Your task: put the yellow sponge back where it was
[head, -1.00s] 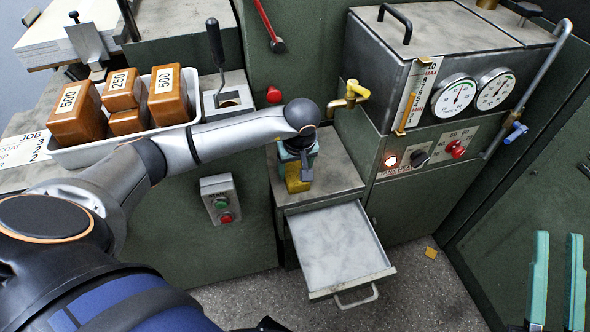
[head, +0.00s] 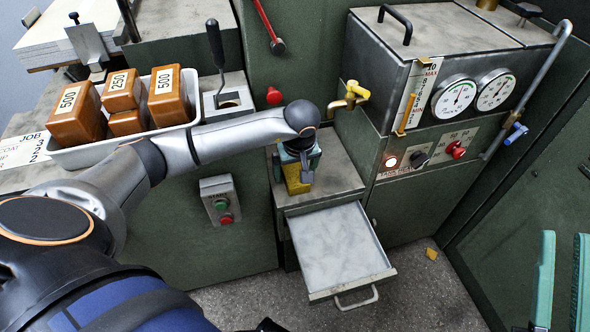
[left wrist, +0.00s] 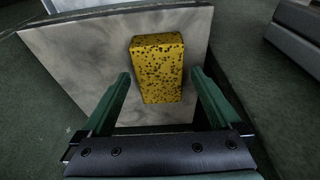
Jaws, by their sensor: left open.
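The yellow sponge (head: 294,184), speckled with dark pores, is on the grey top (head: 342,178) of the low cabinet above the pulled-out drawer. In the left wrist view the sponge (left wrist: 158,68) appears between my two green left fingers, with a gap on each side. My left gripper (head: 300,172) is open above it and hides part of it in the head view; the gripper also shows in the left wrist view (left wrist: 160,76). My right gripper (head: 562,282) is at the lower right edge, its two teal fingers apart with nothing between them.
The open drawer (head: 388,270) with a pale, marbled floor sticks out below the cabinet top. A boiler with gauges (head: 455,97) and a brass tap (head: 352,92) stands right of it. A white tray (head: 75,156) of brown blocks is at left. A small yellow piece (head: 431,254) lies on the floor.

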